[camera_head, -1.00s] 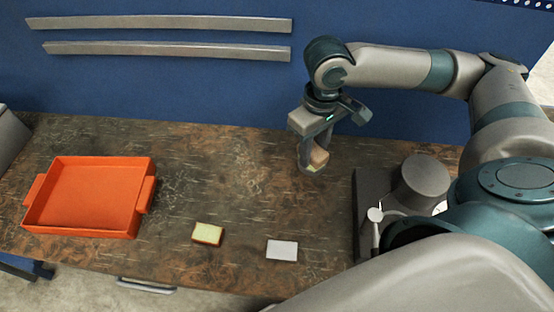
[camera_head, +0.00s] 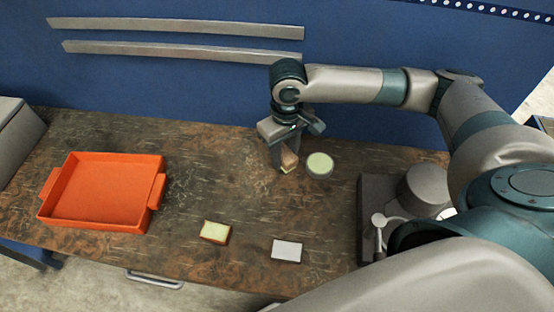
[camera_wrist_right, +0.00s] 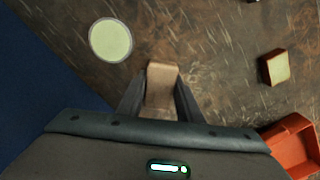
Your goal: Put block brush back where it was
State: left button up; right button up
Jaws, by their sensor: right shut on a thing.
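My right gripper (camera_head: 283,164) is shut on the block brush (camera_head: 290,160), a small wooden-brown block, above the back middle of the table. In the right wrist view the brush (camera_wrist_right: 161,88) sits between both fingers of the gripper (camera_wrist_right: 160,100). A round pale green disc with a grey rim (camera_head: 320,165) lies just to the right of the brush, apart from it; it also shows in the right wrist view (camera_wrist_right: 110,40). I cannot tell how far the brush is above the table. My left gripper is not in view.
An orange tray (camera_head: 98,192) stands empty at the left. A yellow-topped sponge block (camera_head: 215,231) and a white rectangular piece (camera_head: 287,251) lie near the front edge. A grey device (camera_head: 375,205) stands at the right by my arm. A blue wall (camera_head: 200,85) closes the back.

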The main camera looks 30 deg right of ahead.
jog(key=shift+w+a+f, duration=0.35)
jog(key=shift+w+f, duration=0.05)
jog(key=shift+w, duration=0.1)
jog(key=shift+w+a+f, duration=0.3)
jog(key=shift+w+f, duration=0.05)
jog(key=shift+w, duration=0.15)
jog(key=shift+f+p, duration=0.8)
jog(key=shift+f, duration=1.2)
jog(key=shift+f, duration=0.1)
jog(key=o, duration=0.9)
jog(key=shift+o, duration=0.2)
